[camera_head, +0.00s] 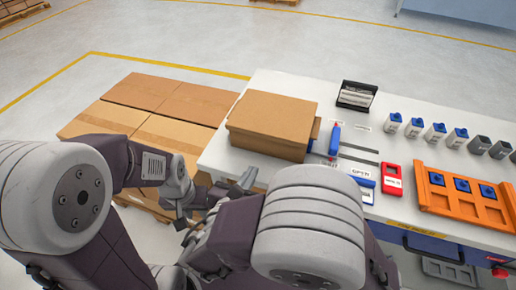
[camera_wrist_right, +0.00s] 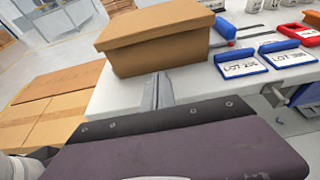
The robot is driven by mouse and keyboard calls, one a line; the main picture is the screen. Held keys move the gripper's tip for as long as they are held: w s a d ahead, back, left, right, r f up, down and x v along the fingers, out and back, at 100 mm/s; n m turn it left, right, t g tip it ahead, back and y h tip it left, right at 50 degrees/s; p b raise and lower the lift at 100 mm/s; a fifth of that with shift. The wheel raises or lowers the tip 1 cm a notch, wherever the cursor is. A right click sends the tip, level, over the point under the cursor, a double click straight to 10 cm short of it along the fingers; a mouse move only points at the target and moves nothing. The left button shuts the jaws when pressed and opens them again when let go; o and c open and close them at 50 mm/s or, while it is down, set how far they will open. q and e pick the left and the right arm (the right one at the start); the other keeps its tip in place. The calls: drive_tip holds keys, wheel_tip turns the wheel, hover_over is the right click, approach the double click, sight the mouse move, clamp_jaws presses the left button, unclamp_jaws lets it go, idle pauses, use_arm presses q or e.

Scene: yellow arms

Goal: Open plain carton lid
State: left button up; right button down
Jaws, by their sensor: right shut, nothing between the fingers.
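The plain brown carton (camera_head: 265,135) stands on the left end of the white table, its lid (camera_head: 273,112) down on it. The carton also shows in the right wrist view (camera_wrist_right: 165,50), with the lid's rim overhanging its walls.
A black box (camera_head: 356,95) stands behind. Stacked cartons on a pallet (camera_head: 150,110) sit left of the table.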

drive_tip(key=b+x, duration=0.1)
drive_tip(key=x, duration=0.8)
drive_tip(key=shift+w+d+f, duration=0.15)
drive_tip(key=shift+d+f, duration=0.05)
drive_tip(key=shift+d, duration=0.05)
drive_tip(key=r, duration=0.3)
drive_tip(key=shift+w+r+p, duration=0.2)
drive_tip(key=shift+w+p, duration=0.1)
drive_tip(key=shift+p, duration=0.1)
drive_tip(key=shift+s+r, duration=0.1)
drive_tip(key=shift+r, duration=0.25)
